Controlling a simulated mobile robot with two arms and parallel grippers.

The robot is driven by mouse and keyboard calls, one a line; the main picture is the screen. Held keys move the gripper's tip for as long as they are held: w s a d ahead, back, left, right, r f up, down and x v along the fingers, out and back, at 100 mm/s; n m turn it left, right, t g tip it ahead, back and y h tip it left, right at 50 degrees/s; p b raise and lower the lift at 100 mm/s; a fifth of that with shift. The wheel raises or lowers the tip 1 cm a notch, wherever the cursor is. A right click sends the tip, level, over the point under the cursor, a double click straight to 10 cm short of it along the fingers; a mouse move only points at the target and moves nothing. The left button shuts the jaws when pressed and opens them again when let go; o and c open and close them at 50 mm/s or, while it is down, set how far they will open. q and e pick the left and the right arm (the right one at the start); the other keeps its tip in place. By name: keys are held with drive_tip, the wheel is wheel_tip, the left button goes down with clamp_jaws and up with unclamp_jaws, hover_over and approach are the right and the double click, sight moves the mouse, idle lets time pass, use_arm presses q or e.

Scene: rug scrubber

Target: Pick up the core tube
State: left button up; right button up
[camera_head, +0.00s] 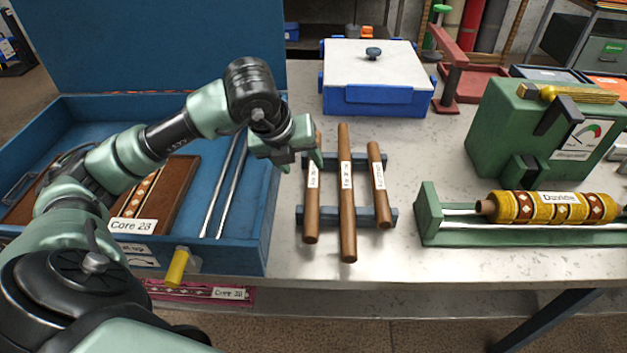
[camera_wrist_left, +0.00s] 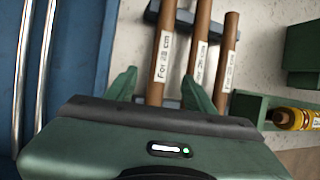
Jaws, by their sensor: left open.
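Three brown core tubes lie side by side across a blue rack (camera_head: 346,215) on the table: a left tube (camera_head: 312,208), a longer middle tube (camera_head: 347,205) and a shorter right tube (camera_head: 381,205). Each has a white label; the left tube's label in the wrist view seems to read "For 28 cm". My left gripper (camera_head: 301,158) is open and empty at the far part of the left tube. In the wrist view the left tube (camera_wrist_left: 166,35) runs between the open fingers (camera_wrist_left: 158,86), and the right finger overlaps the middle tube (camera_wrist_left: 202,35). Contact cannot be told.
An open blue case (camera_head: 235,235) with metal rods and a "Core 28" card stands left of the tubes. A blue box with a white lid (camera_head: 372,65) is behind. A green stand (camera_head: 432,215) with a patterned roll (camera_head: 550,207) and a green gauge machine (camera_head: 500,120) are right.

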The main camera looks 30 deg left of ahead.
use_arm(q)
drive_tip(key=x, duration=0.4)
drive_tip(key=p+x, duration=0.1)
drive_tip(key=x, duration=0.4)
drive_tip(key=shift+w+a, duration=0.2)
drive_tip(key=shift+w, duration=0.05)
drive_tip(key=shift+r, duration=0.1)
clamp_jaws()
